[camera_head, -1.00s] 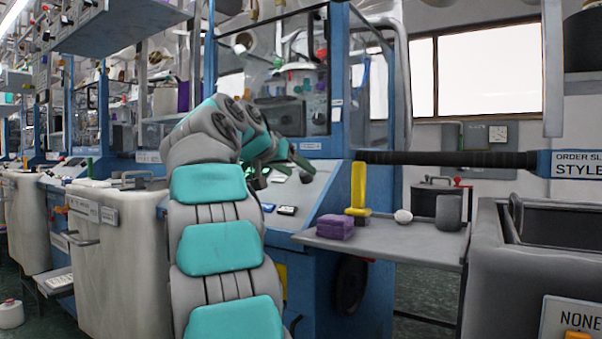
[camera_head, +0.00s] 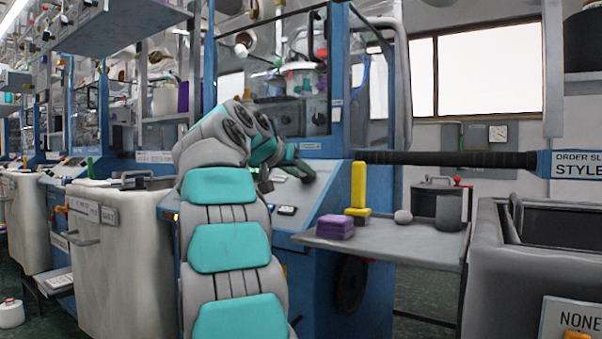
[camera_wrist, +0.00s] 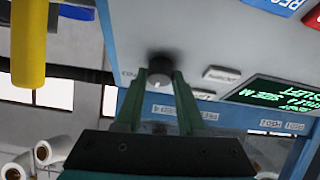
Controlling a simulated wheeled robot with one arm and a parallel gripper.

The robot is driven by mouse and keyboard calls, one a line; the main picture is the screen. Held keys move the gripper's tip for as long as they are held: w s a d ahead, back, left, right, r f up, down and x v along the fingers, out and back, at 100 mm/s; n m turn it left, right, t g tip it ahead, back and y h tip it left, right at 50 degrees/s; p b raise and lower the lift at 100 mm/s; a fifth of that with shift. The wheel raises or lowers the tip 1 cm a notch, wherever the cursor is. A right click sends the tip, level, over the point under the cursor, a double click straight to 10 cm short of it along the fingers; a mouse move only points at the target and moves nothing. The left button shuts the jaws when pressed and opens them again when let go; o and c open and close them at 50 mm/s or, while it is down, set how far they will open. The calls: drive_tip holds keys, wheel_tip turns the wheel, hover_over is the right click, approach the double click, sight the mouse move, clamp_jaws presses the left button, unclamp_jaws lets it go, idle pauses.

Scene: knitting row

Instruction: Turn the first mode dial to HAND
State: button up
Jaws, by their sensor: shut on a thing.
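In the head view, my arm hides most of the knitting machine's panel (camera_head: 318,190), and the dial cannot be made out.
A lit green display (camera_wrist: 280,97) and red and blue labelled parts sit right of the dial. A yellow post (camera_wrist: 28,45) is at left. In the head view, a side shelf (camera_head: 390,238) carries a purple block (camera_head: 334,227), a yellow post and a grey cup (camera_head: 449,212).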

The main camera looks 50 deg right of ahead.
clamp_jaws()
drive_tip(key=shift+r, duration=0.1)
drive_tip(key=shift+w+m+g, duration=0.1)
drive_tip(key=shift+m+g, duration=0.4)
drive_tip(key=shift+m, duration=0.4)
drive_tip(key=shift+r+m+g+p, duration=0.2)
drive_tip(key=shift+m+g+p, duration=0.1)
drive_tip(key=shift+m, duration=0.4)
drive_tip(key=shift+w+m+g+p, duration=0.1)
drive_tip(key=shift+m+g+p, duration=0.3)
drive_tip(key=shift+m+p, duration=0.4)
drive_tip(key=shift+f+m+p, duration=0.15)
drive_tip(key=shift+m+p, duration=0.15)
drive_tip(key=shift+m, duration=0.1)
drive_tip(key=o, duration=1)
unclamp_jaws()
drive_tip(key=shift+f, duration=0.1)
